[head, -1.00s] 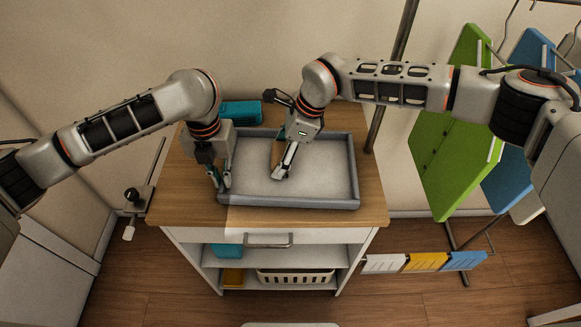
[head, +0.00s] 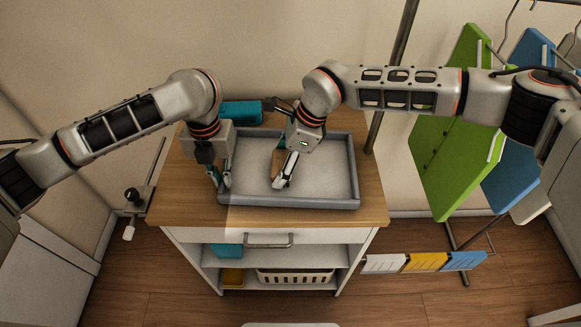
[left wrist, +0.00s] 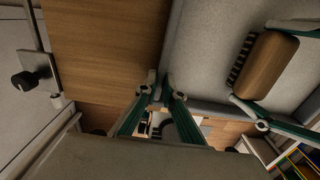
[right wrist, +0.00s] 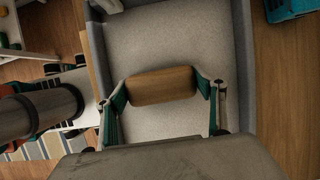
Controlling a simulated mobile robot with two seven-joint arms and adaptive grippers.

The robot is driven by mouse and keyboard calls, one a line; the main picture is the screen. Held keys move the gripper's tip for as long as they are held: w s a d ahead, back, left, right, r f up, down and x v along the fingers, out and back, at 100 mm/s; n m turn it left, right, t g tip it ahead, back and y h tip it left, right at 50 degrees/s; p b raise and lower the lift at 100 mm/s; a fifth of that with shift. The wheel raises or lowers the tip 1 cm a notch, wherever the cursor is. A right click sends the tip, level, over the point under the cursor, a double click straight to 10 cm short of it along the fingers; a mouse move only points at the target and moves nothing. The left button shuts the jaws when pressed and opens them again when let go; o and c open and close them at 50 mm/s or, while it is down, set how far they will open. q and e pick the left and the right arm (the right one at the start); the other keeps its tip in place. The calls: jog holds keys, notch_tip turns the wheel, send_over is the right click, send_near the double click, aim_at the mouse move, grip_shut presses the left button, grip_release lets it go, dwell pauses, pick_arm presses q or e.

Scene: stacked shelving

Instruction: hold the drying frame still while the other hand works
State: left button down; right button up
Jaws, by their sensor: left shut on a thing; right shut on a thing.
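The drying frame (head: 340,204) is a shallow grey tray-like frame with a raised rim and a pale, flat inside. It lies on the wooden top of a white cart. My left gripper (head: 221,184) is shut on its left rim; the left wrist view shows the fingers (left wrist: 160,92) closing around the rim wall. My right gripper (right wrist: 167,92) is shut on a wooden brush (right wrist: 162,84), one finger at each end, over the frame's inside. The brush's dark bristles show in the left wrist view (left wrist: 272,66). In the head view my right gripper mostly hides the brush.
A teal box (head: 240,112) stands behind the frame on the wooden top (head: 185,195). A metal pole (head: 392,85) rises at the back right. Green and blue panels (head: 455,140) hang further right. A basket (head: 295,275) sits on the cart's lower shelf.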

jog(key=shift+w+r, duration=0.1)
jog(key=shift+r, duration=1.45)
pick_arm(q)
jog(key=c, duration=2.3)
grip_release()
jog(key=shift+r, duration=0.1)
jog(key=shift+r, duration=3.15)
